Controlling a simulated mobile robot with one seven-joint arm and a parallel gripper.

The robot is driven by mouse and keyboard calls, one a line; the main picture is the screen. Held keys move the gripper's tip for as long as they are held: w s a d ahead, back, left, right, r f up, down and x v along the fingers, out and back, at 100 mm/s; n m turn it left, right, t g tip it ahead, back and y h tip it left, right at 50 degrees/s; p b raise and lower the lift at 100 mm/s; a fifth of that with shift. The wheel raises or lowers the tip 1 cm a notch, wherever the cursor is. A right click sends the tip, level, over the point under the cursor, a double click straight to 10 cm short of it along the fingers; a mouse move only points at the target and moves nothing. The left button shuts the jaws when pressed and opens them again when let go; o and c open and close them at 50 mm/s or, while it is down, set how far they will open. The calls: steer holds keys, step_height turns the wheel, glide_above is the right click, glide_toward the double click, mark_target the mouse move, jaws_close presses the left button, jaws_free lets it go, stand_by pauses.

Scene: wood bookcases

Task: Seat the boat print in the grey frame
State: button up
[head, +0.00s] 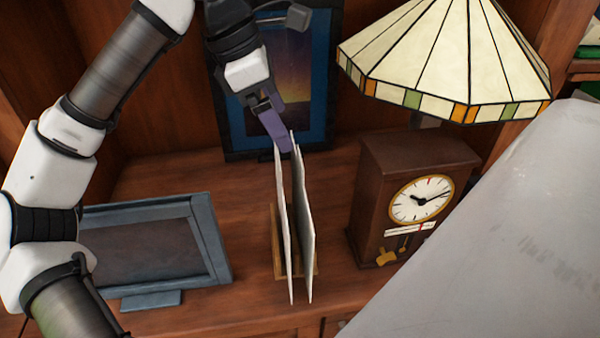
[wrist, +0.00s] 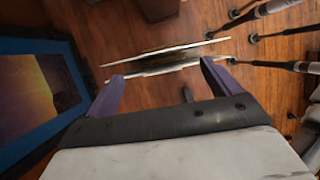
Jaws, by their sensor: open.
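The grey frame (head: 212,240) stands leaning on the shelf at the left in the head view, with a plain dark panel inside and a small foot in front. Thin pale prints (head: 304,225) stand upright, nearly edge-on, in a small wooden rack (head: 276,262). Their faces are hidden, so I cannot tell which is the boat print. My gripper (head: 285,144), with purple fingers, is at the prints' far upper end. In the wrist view my gripper (wrist: 162,71) is open, and the prints' edges (wrist: 168,58) lie just beyond and between the fingertips; contact is unclear.
A dark blue frame with a sunset picture (head: 292,75) stands behind my gripper. A brown clock (head: 400,170) and a stained-glass lamp (head: 440,60) stand right of the rack. A large pale slanted surface (head: 500,240) fills the lower right. Bare wood separates frame and rack.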

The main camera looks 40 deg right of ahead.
mark_target(299, 156)
steer(key=p+x, duration=0.1)
steer(key=x, duration=0.7)
steer(key=shift+f, duration=0.1)
steer(key=c, duration=1.3)
